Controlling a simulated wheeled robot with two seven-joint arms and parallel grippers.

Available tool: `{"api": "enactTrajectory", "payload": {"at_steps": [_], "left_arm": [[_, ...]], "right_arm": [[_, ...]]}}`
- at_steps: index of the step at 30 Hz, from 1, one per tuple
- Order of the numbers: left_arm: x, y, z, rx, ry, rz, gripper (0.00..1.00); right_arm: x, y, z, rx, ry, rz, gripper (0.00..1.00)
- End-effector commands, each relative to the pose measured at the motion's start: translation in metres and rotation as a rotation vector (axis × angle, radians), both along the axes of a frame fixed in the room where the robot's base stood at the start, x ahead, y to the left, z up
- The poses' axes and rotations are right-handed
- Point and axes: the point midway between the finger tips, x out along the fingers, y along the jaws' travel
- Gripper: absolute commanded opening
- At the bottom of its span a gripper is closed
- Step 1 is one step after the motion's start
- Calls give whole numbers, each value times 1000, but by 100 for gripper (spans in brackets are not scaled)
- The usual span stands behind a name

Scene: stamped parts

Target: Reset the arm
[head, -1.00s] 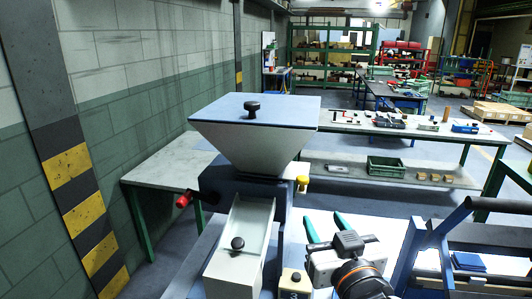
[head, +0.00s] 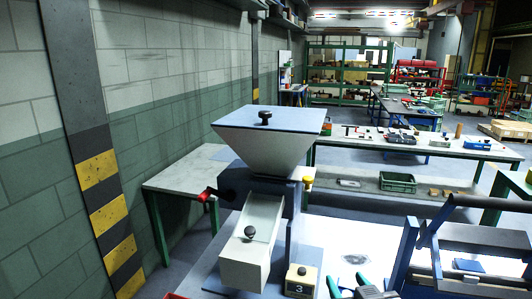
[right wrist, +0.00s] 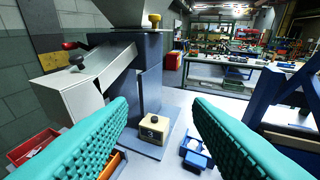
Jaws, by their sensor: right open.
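My right gripper (head: 348,287) shows at the bottom edge of the head view, with green fingers apart. In the right wrist view its two ribbed green fingers (right wrist: 160,103) are wide apart with nothing between them. Beyond them stands a hopper machine (head: 265,145) with a blue lid, black knob and sloping chute (head: 250,240). The chute also shows at the left of the wrist view (right wrist: 85,82). A cream block marked 3 (head: 300,280) with a dark knob sits at the machine's foot; in the wrist view it shows beyond the fingers (right wrist: 154,129). My left gripper is not in view.
A blue frame with a dark bar (head: 420,240) stands at the right. A small blue fixture (right wrist: 196,152) and a red bin (right wrist: 33,146) show in the wrist view. A long table (head: 420,146) with parts stands behind.

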Motion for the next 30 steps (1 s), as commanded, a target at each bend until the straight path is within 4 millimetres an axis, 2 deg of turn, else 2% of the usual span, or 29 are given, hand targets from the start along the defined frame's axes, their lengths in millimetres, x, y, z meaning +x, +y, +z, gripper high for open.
{"api": "enactTrajectory", "payload": {"at_steps": [5,8,12,15,21,25,30], "left_arm": [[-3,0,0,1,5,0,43],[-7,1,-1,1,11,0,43],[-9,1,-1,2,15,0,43],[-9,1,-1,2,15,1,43],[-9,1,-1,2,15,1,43],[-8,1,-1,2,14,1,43],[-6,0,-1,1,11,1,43]], "right_arm": [[-21,-12,-58,-29,181,-11,46],[-41,-20,-97,-50,309,-14,46],[-83,-32,-156,-83,522,-10,46],[-118,-41,-191,-105,665,-1,46],[-182,-53,-237,-135,895,24,46],[-222,-60,-258,-149,1026,43,46],[-209,-57,-309,-152,1047,48,46]]}}
